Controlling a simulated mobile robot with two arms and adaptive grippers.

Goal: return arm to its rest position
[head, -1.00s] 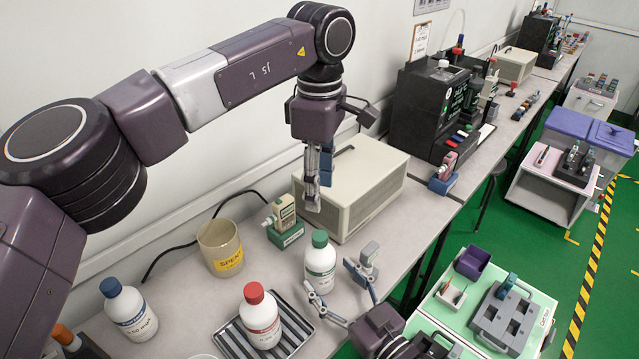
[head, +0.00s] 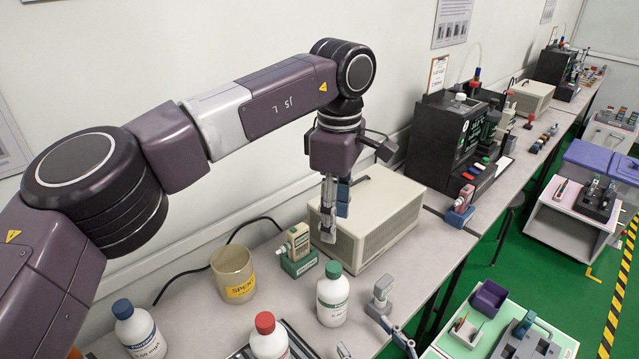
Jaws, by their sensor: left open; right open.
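My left gripper (head: 328,222) hangs pointing down, open and empty, in front of the beige box and above the bench. A beige-green tester (head: 299,243) stands in a green dock below and left of it. My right gripper (head: 366,338) is at the bottom edge, mostly cut off; its fingers are spread with nothing between them. A grey tester (head: 380,292) stands on the bench just beyond the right gripper's fingers. A pink-red tester (head: 464,199) stands in a blue dock farther along the bench.
A green-capped bottle (head: 333,298), a red-capped bottle (head: 268,338), a blue-capped bottle (head: 138,332) and a tan pot (head: 233,270) crowd the near bench. The beige box (head: 372,222) and black instrument (head: 450,138) stand behind.

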